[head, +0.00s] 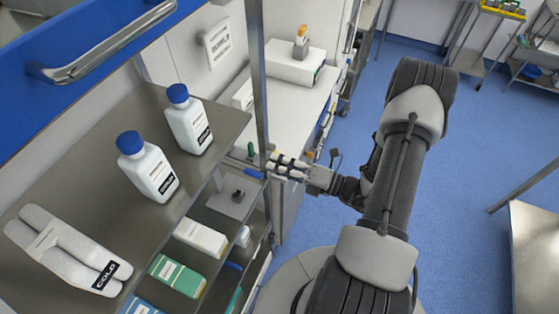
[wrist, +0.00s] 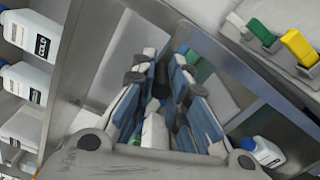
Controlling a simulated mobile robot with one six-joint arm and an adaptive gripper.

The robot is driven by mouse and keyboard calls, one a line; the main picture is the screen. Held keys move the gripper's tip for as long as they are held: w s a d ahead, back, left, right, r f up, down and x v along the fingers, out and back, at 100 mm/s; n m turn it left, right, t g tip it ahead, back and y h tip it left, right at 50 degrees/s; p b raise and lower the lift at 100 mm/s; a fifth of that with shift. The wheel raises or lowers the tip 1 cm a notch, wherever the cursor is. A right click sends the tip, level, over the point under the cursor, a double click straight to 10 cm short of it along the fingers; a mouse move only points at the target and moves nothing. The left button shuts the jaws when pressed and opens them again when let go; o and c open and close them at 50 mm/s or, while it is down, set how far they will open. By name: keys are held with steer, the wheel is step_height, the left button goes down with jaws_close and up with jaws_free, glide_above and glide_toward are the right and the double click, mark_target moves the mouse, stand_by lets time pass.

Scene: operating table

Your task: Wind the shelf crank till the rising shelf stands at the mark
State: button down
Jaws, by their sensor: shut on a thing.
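My gripper (head: 268,168) reaches left to the front edge of the shelf unit, beside its upright post. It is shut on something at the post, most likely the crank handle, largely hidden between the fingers. In the wrist view my gripper (wrist: 164,78) shows both blue-lined fingers, with a dark part between them. A green piece (head: 251,149) shows just past the fingertips; I cannot tell if it belongs to the crank. A grey top shelf (head: 75,165) carries bottles, and lower shelves lie below. I cannot tell which shelf rises, and I cannot make out the mark.
White (head: 201,238) and green (head: 178,274) boxes stand below. A white counter (head: 285,105) is behind the post. Blue floor (head: 480,150) is open to the right.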

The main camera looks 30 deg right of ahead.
steer(key=shift+r+m, duration=0.3)
steer(key=shift+m, duration=0.2)
steer(key=c, duration=1.6)
jaws_free()
steer(key=v, duration=1.2)
steer(key=shift+o, duration=0.6)
